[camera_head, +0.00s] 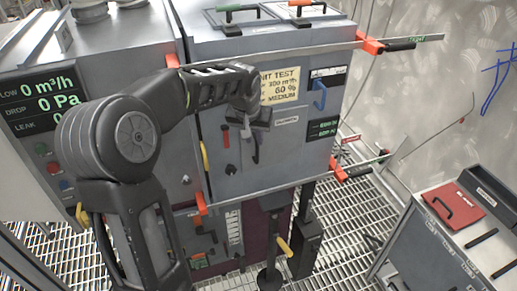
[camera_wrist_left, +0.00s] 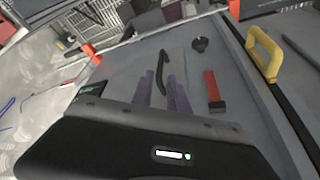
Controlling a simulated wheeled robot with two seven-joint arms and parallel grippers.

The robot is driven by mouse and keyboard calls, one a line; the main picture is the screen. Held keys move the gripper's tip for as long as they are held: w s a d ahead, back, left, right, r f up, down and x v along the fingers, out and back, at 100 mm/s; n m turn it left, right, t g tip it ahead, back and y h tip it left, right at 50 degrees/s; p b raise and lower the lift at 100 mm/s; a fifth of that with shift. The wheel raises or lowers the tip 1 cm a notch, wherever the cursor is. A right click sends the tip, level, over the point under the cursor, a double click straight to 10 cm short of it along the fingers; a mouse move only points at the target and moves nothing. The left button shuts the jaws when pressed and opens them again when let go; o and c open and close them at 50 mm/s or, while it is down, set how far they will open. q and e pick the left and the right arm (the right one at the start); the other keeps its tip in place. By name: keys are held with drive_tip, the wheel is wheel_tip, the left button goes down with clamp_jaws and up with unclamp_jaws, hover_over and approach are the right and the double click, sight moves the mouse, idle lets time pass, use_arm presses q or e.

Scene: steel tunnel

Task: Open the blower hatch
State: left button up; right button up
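The grey front panel (camera_head: 285,165) of the cabinet, which looks like the blower hatch, sits flush in the head view; its small label is too small to read. A black bar handle (camera_wrist_left: 164,70) stands on this panel in the left wrist view. My left gripper (camera_head: 258,133) is in front of the panel in the head view and partly hides the handle. In the left wrist view its two fingers (camera_wrist_left: 161,92) are apart, with the handle running between them near the right finger. Contact cannot be told. My right gripper is in neither view.
Beside the handle are a red lever (camera_wrist_left: 213,90), a black knob (camera_wrist_left: 200,44) and a yellow handle (camera_wrist_left: 265,52). Orange-ended clamp bars (camera_head: 372,45) stick out at the cabinet's right.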

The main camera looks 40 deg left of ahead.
sight(256, 146)
use_arm(q)
drive_tip(key=shift+f, duration=0.15)
drive_tip(key=p+x, duration=0.1)
drive_tip(key=x, duration=0.6)
drive_tip(key=shift+w+f+p, duration=0.15)
drive_tip(key=shift+f+p, duration=0.05)
drive_tip(key=shift+p, duration=0.2)
drive_tip(key=shift+c, duration=0.3)
clamp_jaws()
idle(0.6)
